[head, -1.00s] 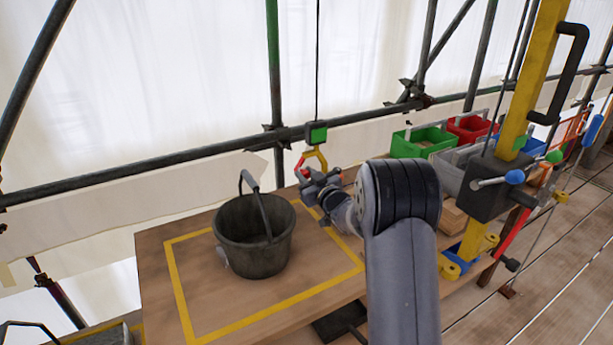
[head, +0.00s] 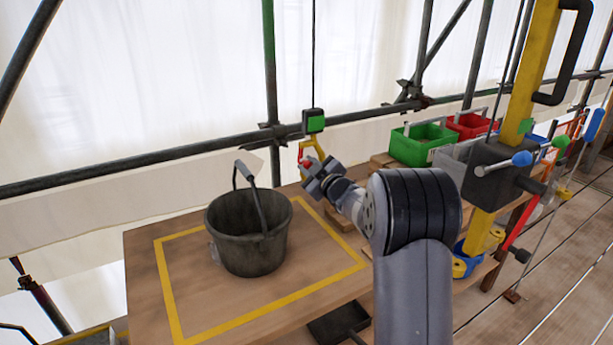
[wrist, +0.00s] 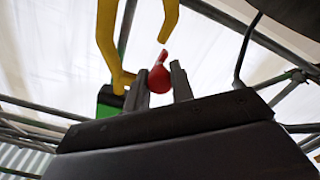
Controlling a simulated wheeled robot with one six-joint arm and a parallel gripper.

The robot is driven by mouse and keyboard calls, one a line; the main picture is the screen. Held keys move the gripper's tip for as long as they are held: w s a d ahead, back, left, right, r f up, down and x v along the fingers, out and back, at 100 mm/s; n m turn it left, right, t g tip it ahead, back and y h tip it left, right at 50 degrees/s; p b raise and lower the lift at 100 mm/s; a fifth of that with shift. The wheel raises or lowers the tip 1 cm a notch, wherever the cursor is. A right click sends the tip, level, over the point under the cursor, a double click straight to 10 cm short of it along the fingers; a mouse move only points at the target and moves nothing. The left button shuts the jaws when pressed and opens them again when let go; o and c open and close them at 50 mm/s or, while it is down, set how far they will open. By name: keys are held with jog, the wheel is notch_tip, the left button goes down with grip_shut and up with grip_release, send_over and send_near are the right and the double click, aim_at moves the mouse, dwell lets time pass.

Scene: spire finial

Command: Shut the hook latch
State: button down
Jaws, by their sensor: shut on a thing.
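The yellow hook (head: 313,147) hangs under a green-and-black block (head: 314,121) on a cable, above the back edge of the wooden table. My gripper (head: 312,172) is at the hook's lower part, shut on the red latch (head: 306,164). In the wrist view the red latch (wrist: 160,78) sits between my two grey fingers, with its narrow tip pointing up towards the end of the yellow hook (wrist: 108,35). My fingers hide part of the latch.
A dark bucket (head: 247,232) with a raised handle stands on the table (head: 142,270), left of my arm. Green (head: 423,150) and red bins (head: 468,124) stand at the back right. A scaffold tube (head: 120,166) runs behind the hook. A yellow post (head: 538,70) rises at right.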

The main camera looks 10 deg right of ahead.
jog(key=shift+w+d+f+n+b, duration=0.1)
jog(key=shift+d+n+b, duration=0.15)
jog(key=shift+n+b, duration=0.35)
jog(key=c, duration=1.2)
grip_release()
jog(key=b+v, duration=0.1)
jog(key=v, duration=0.9)
jog(key=shift+s, duration=0.4)
jog(key=shift+d, duration=0.1)
